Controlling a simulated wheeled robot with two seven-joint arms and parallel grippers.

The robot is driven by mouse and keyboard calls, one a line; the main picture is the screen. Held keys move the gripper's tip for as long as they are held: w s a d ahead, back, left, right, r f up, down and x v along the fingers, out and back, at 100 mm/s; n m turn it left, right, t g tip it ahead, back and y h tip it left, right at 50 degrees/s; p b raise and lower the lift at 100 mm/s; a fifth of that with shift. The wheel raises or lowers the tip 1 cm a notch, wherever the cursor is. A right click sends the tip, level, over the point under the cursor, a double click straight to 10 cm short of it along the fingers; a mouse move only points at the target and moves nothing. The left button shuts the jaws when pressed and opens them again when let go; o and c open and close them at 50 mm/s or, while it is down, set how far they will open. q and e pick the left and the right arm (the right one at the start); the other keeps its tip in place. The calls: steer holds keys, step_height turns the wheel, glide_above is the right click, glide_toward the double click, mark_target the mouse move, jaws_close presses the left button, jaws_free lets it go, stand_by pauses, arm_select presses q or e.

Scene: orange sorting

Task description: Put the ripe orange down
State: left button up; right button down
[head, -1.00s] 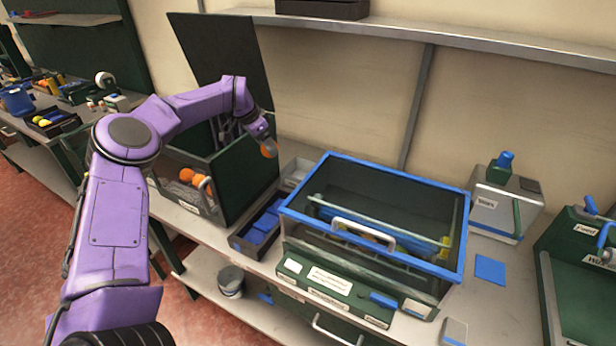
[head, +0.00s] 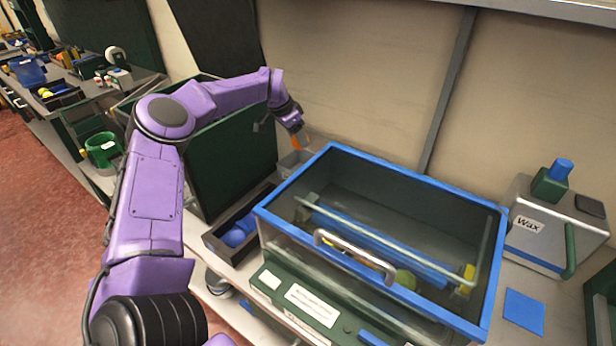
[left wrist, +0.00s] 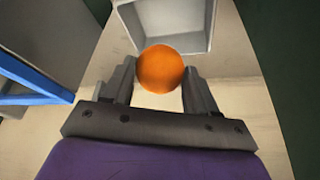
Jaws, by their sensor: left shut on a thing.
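An orange (left wrist: 161,69) sits between the fingers of my left gripper (left wrist: 160,82), which is shut on it. In the head view only a small part of the orange (head: 300,143) shows below my left gripper (head: 297,128). The gripper is beyond the far left corner of the blue-rimmed box. A small pale grey tray (head: 287,165) is close below it. In the left wrist view the grey tray (left wrist: 125,22) lies just ahead of the orange, and its visible inside looks empty. My right gripper is not in view.
A large blue-rimmed box (head: 380,172) with a metal handle stands right of the grey tray. A dark green crate (head: 225,165) stands to the left. A dark tray (head: 216,243) holds blue things. A "Wax" machine (head: 545,240) and a blue pad (head: 524,311) are at right.

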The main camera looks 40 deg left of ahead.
arm_select(q)
step_height(320, 180, down, 9)
steer(key=p, duration=0.2)
steer(key=shift+f+p, duration=0.15)
steer(key=shift+p, duration=0.15)
steer(key=shift+f+b, duration=0.6)
steer(key=shift+b, duration=0.35)
steer(key=o, duration=1.1)
